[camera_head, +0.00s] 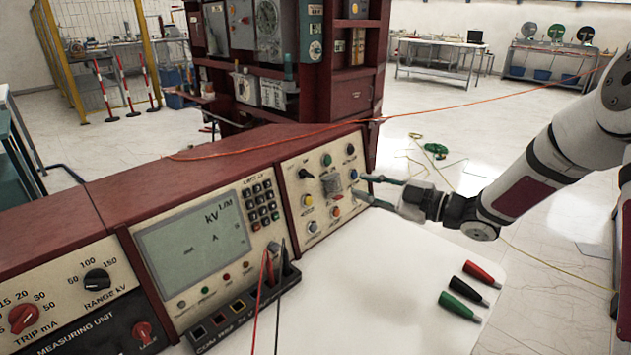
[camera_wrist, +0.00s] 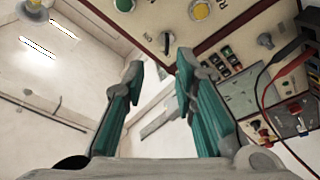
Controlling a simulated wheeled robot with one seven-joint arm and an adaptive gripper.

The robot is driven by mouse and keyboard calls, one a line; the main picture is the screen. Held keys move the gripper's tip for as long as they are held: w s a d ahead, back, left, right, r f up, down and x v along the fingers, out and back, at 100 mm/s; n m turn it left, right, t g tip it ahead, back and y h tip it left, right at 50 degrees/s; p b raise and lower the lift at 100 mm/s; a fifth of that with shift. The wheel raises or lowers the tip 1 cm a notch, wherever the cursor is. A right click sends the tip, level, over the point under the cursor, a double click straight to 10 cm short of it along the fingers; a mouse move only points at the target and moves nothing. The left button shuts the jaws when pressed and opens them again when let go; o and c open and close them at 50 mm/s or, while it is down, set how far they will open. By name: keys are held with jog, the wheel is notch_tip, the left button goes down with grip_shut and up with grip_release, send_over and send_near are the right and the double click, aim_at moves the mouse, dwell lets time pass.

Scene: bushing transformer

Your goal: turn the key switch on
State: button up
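The right control panel (camera_head: 322,215) carries several small knobs and buttons. No label marks the key switch, and I cannot tell for certain which control it is. A black-handled switch (camera_head: 305,173) sits at the panel's upper left; it shows between my finger directions in the wrist view (camera_wrist: 165,42). A yellow button (camera_head: 308,200) is below it. My gripper (camera_head: 370,190) reaches in from the right, its two teal fingers apart and empty, close to the panel's right edge. In the wrist view, my gripper (camera_wrist: 155,95) is open, with nothing between the fingers. I see no contact with any control.
Left of the panel are a keypad (camera_head: 262,205) and a screen (camera_head: 193,248). Red, black and green plugs (camera_head: 460,306) lie on the white surface (camera_head: 375,300), otherwise clear.

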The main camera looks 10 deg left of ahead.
aim_at(312, 176)
jog(key=shift+n+g+y, duration=0.3)
jog(key=shift+n+y, duration=0.1)
jog(key=shift+y, duration=0.1)
jog(key=x, duration=0.9)
jog(key=s+x, duration=0.1)
jog(key=x, duration=0.4)
jog(key=shift+a+f+b, duration=0.15)
jog(key=shift+f+b, duration=0.25)
grip_shut()
